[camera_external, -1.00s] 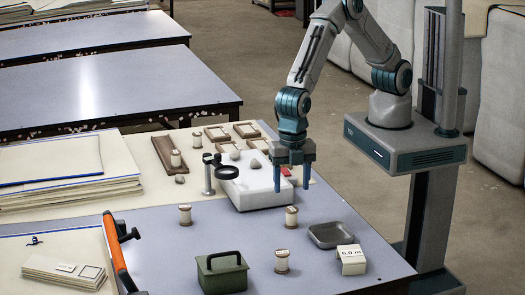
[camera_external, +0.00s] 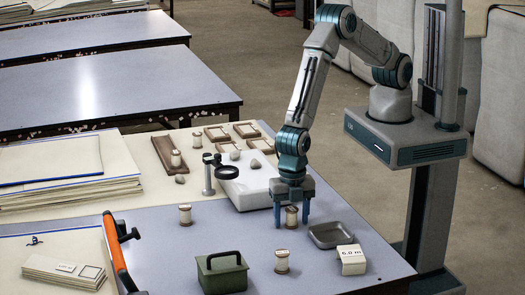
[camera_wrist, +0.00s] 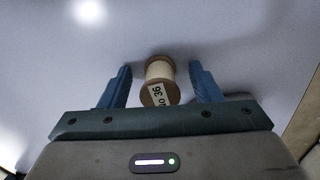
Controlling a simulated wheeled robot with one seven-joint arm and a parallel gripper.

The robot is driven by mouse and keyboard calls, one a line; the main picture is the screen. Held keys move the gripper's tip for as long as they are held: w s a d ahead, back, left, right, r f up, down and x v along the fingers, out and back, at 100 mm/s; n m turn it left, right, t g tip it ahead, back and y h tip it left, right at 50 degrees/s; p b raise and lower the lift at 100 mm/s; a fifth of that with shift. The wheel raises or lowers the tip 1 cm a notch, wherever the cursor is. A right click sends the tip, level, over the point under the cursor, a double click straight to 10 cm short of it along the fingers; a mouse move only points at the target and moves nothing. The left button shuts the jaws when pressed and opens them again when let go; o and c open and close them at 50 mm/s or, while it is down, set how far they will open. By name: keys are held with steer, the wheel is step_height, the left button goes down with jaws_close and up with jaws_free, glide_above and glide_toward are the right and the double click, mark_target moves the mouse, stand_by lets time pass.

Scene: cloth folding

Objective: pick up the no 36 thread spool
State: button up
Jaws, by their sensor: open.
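The no 36 thread spool (camera_wrist: 159,72) shows in the wrist view, cream thread on a brown spool with a label reading "no 36" on its end. It lies between the two blue fingers of my gripper (camera_wrist: 160,84) in that view, with a gap on each side. In the external view my gripper (camera_external: 292,222) points down around the spool (camera_external: 291,217), which stands upright on the grey table. My gripper is open. The fingers partly flank the spool there, and contact is not visible.
Two similar spools (camera_external: 185,215) and (camera_external: 282,261) stand nearby. A grey tray (camera_external: 322,236) and a white "6.0 m" card (camera_external: 352,260) are to the right. A green box (camera_external: 222,272) is in front. A white block (camera_external: 247,190) with a magnifier (camera_external: 226,172) stands behind.

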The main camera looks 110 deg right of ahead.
steer(key=c, duration=1.1)
steer(key=shift+o, duration=0.2)
steer(key=shift+r, duration=0.15)
